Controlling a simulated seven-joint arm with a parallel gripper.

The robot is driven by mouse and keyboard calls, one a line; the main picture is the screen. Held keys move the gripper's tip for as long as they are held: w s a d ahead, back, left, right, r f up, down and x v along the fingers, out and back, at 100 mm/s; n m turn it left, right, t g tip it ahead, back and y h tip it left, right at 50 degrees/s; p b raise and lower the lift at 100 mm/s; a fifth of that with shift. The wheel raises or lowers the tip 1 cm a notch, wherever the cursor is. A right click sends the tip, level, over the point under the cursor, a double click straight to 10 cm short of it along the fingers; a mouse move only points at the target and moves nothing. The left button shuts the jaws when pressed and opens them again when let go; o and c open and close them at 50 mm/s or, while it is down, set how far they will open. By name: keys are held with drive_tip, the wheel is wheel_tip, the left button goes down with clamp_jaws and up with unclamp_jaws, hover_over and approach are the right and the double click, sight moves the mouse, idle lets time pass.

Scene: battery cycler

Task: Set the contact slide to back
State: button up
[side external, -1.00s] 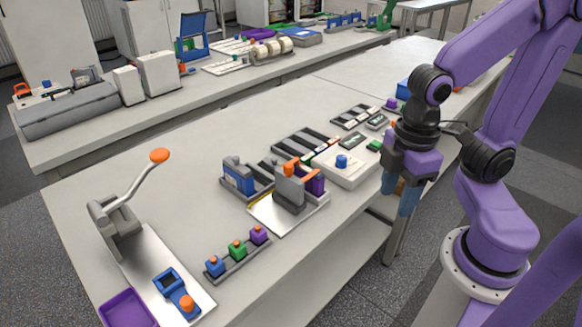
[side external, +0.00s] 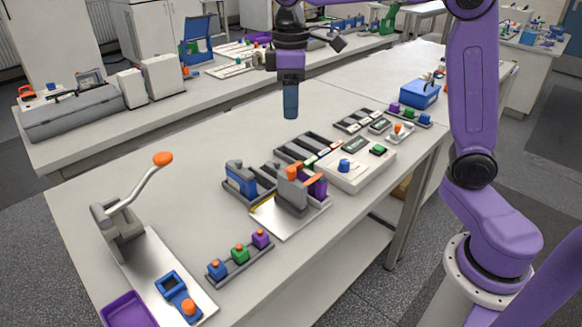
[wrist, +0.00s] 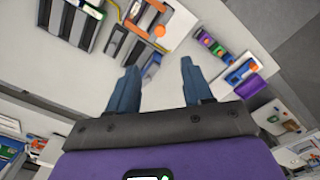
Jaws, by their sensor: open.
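The fixture (side external: 291,196) in the middle of the near bench has a grey upright block with an orange lever on a pale metal plate. A purple block (side external: 318,186) stands at its right and a blue-and-grey block (side external: 240,180) at its left. I cannot tell for certain which part is the contact slide, or its setting. Part of a fixture with orange parts shows at the top of the wrist view (wrist: 146,28). My gripper (side external: 291,115) hangs high above the bench, behind the fixture, fingers pointing down. In the wrist view (wrist: 160,88) its fingers are apart, with nothing visibly held.
A white unit with a blue knob (side external: 344,165) stands right of the fixture. A rack of coloured blocks (side external: 239,254) lies in front. A lever press (side external: 118,222) stands at the left.

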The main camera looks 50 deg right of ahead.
sight(291, 169)
wheel_tip(291, 169, down, 17)
drive_tip(key=shift+s+r, duration=0.1)
idle(0.4)
clamp_jaws()
